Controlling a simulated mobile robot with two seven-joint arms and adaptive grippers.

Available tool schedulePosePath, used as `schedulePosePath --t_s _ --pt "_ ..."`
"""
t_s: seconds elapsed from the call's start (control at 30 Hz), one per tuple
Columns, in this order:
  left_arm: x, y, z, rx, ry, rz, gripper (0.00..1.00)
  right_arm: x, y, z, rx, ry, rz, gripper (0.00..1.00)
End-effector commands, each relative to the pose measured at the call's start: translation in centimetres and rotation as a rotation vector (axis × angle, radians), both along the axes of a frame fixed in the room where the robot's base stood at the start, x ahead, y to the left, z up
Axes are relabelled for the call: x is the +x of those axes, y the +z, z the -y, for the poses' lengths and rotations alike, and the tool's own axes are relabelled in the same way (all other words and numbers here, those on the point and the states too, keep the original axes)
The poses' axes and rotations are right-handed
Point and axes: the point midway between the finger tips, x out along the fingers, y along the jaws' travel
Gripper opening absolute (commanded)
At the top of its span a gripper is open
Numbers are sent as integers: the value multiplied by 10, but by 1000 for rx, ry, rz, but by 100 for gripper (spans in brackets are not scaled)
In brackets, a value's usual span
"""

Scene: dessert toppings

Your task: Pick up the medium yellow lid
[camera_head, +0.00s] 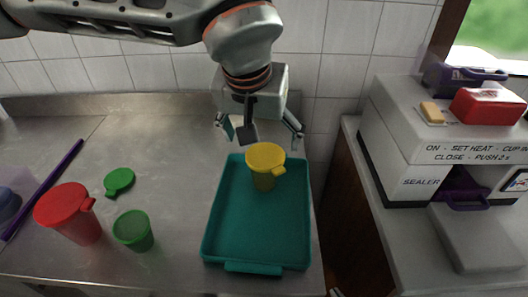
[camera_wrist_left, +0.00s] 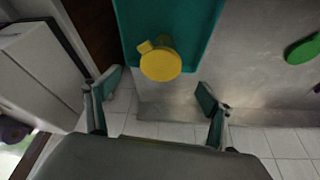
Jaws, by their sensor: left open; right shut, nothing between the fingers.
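The yellow lid (camera_head: 266,157) sits on top of a yellow cup (camera_head: 264,181) at the far end of the teal tray (camera_head: 225,235). The lid is round with a small tab. It also shows in the left wrist view (camera_wrist_left: 161,65), just beyond the fingertips, with its tab toward the upper left. My left gripper (camera_head: 264,136) is open and empty, behind and slightly above the lid, with its fingers spread wide. In the left wrist view, the open fingers (camera_wrist_left: 158,85) lie to either side of the lid and do not touch it. My right gripper is not in view.
A red lidded cup (camera_head: 75,222), a green cup (camera_head: 134,233), a loose green lid (camera_head: 119,181) and a purple stick (camera_head: 45,188) are left of the tray. A sealer machine (camera_head: 400,165) stands right, across a gap. The tiled wall (camera_head: 340,50) is close behind my gripper.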

Motion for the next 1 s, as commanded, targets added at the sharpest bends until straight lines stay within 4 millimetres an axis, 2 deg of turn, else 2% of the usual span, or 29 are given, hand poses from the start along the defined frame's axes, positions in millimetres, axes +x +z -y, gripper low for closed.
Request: schedulePosePath --t_s 0.37,0.6,0.93,0.97,1.0 --pt "15 -32 1 7 1 4 82 -5 -7 1 -4 2 -14 0" --pt "29 -63 3 5 -1 2 82 -6 -8 1 -5 3 -17 0" --pt "32 -70 4 5 -1 5 82 -5 -6 1 -4 2 -14 0" --pt "32 -70 4 5 -1 5 80 -5 -6 1 -4 2 -13 0" --pt "32 -70 4 5 -1 5 70 -4 -5 1 -4 1 -11 0"
